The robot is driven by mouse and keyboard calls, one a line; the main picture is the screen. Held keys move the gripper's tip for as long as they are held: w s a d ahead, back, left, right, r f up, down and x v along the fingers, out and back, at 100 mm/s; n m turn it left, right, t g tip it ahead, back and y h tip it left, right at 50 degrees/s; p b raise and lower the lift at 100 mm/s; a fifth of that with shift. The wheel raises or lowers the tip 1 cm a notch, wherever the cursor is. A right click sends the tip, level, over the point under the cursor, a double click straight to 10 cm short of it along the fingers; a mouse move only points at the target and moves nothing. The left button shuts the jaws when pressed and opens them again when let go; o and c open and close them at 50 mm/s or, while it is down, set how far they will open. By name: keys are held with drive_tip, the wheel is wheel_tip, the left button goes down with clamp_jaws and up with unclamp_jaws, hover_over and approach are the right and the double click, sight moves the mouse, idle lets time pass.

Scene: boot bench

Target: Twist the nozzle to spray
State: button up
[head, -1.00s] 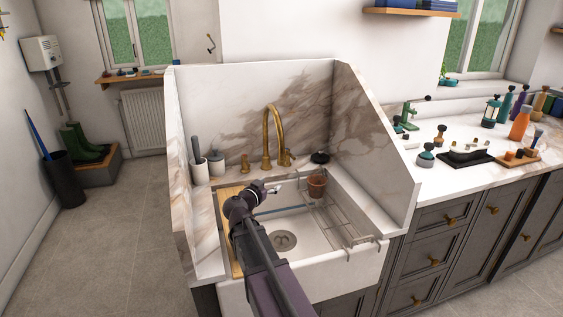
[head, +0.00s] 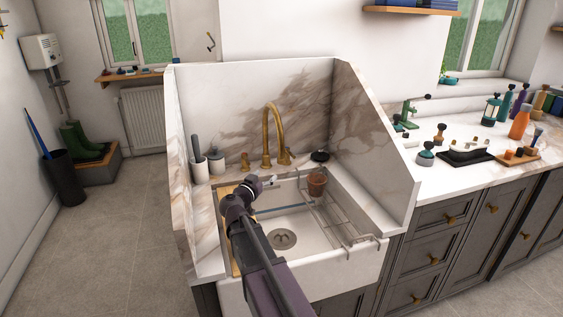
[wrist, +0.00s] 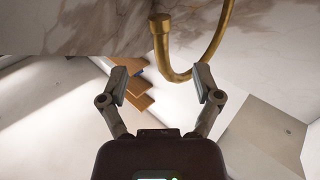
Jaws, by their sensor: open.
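The gold gooseneck tap (head: 267,135) stands at the back of the white sink. In the wrist view its curved neck (wrist: 219,42) crosses the upper right, and its nozzle end (wrist: 160,24) hangs near the top middle. My gripper (wrist: 161,82) is open, its two fingers spread apart with nothing between them. The nozzle lies beyond the fingertips and apart from them. In the head view my gripper (head: 272,181) is over the sink, below and in front of the tap, partly hidden by my arm.
High marble panels close in the sink's sides and back. A wire rack (head: 345,225) and a terracotta pot (head: 317,184) are at the sink's right. A wooden board (head: 228,190) lies at its left. Dark brushes in white holders (head: 200,170) stand at the back left.

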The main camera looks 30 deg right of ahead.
sight(279, 162)
drive_tip(key=x, duration=1.2)
drive_tip(key=shift+d, duration=0.1)
clamp_jaws()
